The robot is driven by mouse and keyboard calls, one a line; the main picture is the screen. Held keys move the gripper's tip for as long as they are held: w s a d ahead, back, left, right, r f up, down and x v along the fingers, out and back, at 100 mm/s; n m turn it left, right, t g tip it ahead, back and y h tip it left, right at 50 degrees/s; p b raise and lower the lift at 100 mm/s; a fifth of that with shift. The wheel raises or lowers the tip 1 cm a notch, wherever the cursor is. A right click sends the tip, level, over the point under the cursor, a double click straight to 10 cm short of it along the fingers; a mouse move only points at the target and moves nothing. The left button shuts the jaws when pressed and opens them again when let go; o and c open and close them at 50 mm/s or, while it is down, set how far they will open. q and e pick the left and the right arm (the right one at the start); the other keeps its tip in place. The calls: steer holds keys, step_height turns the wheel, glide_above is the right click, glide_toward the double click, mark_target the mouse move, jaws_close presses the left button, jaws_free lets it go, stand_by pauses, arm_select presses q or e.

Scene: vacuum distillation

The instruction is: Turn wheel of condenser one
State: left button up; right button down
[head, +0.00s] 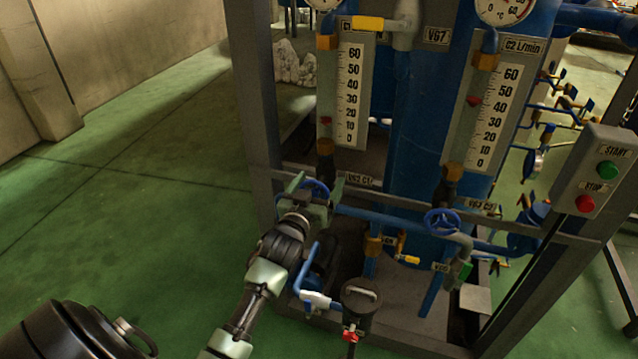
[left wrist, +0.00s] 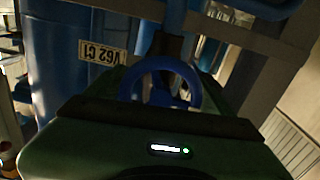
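The blue handwheel of condenser one (head: 315,188) sits on the lower frame bar beside the label reading C1 (head: 360,179). My left gripper (head: 318,185) is at this wheel, its two green fingers spread apart with the wheel between them. In the left wrist view the wheel (left wrist: 160,84) is straight ahead, close to the gripper body, with the C1 label (left wrist: 102,50) upside down to the left. Whether the fingers touch the rim cannot be made out. My right gripper is in neither view.
A second blue handwheel (head: 442,222) is to the right. The C1 flow scale (head: 350,95) stands above the first wheel. A START/STOP box (head: 603,172) is at the right. Pipes and valves crowd the frame below. Green floor (head: 120,190) is clear to the left.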

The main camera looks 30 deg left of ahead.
arm_select(q)
steer(key=c, duration=0.9)
steer(key=shift+c, duration=0.2)
steer(key=shift+n, duration=0.3)
steer(key=n+p, duration=0.2)
steer(key=shift+r+n, duration=0.1)
steer(key=shift+n, duration=0.3)
steer(key=n+p, duration=0.1)
steer(key=n, duration=0.1)
steer(key=shift+a+n, duration=0.1)
steer(key=shift+n, duration=0.7)
steer(key=o, duration=1.4)
